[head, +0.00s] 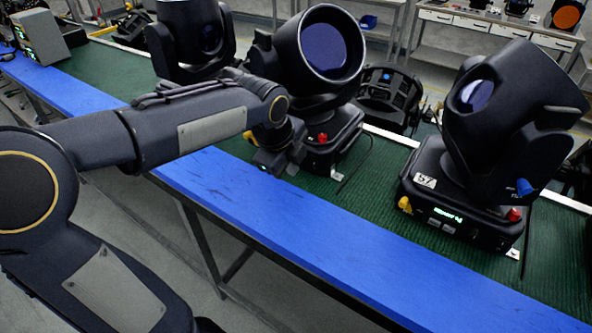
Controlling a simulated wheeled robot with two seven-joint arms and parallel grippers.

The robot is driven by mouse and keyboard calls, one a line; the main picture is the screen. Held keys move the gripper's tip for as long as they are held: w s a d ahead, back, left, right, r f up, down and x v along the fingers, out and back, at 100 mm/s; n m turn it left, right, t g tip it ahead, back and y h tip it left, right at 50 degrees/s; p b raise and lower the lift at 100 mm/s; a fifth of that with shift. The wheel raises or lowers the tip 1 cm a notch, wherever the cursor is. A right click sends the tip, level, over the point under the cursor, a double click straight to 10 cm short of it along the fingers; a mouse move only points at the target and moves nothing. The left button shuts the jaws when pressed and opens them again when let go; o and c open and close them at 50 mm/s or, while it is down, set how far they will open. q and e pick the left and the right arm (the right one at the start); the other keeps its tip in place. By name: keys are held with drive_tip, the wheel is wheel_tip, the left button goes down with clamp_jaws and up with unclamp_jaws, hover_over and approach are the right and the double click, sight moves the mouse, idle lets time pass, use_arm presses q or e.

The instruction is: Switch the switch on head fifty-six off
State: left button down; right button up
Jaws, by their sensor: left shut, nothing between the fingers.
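A dark moving head with a large round lens (325,48) stands in the middle of the bench, its base (335,150) behind my left gripper. No number shows on it; its front panel is mostly hidden by my gripper and wrist, and I cannot make out its switch. A red part (321,138) shows at the right of its base and a yellow part (247,134) at the left. My left gripper (276,165) is shut and empty, close in front of this base; whether it touches cannot be told. My right gripper is not in view.
Another head (510,120), with a label that looks like 57 (425,180) and a lit green display (447,215), stands to the right. A further head (195,35) stands behind my left arm. The bench has a blue front edge (330,235) and green top. Dark cables lie between the heads.

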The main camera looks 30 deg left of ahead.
use_arm(q)
drive_tip(key=v, duration=0.4)
drive_tip(key=shift+s, duration=0.45)
drive_tip(key=s+d+f+n+h, duration=0.1)
drive_tip(key=s+d+f+n, duration=0.1)
drive_tip(key=s+n, duration=0.4)
drive_tip(key=s+d+f+n+h, duration=0.1)
drive_tip(key=s+d+f+n, duration=0.1)
drive_tip(key=s+n, duration=0.3)
drive_tip(key=s+d+f+n+t+h, duration=0.1)
drive_tip(key=s+f+n, duration=0.3)
drive_tip(key=n, duration=0.5)
drive_tip(key=s+d, duration=0.1)
drive_tip(key=s, duration=0.1)
drive_tip(key=shift+s+d+f+n, duration=0.3)
drive_tip(key=shift+f+n, duration=0.05)
drive_tip(key=shift+n, duration=0.05)
drive_tip(key=c, duration=2.1)
unclamp_jaws()
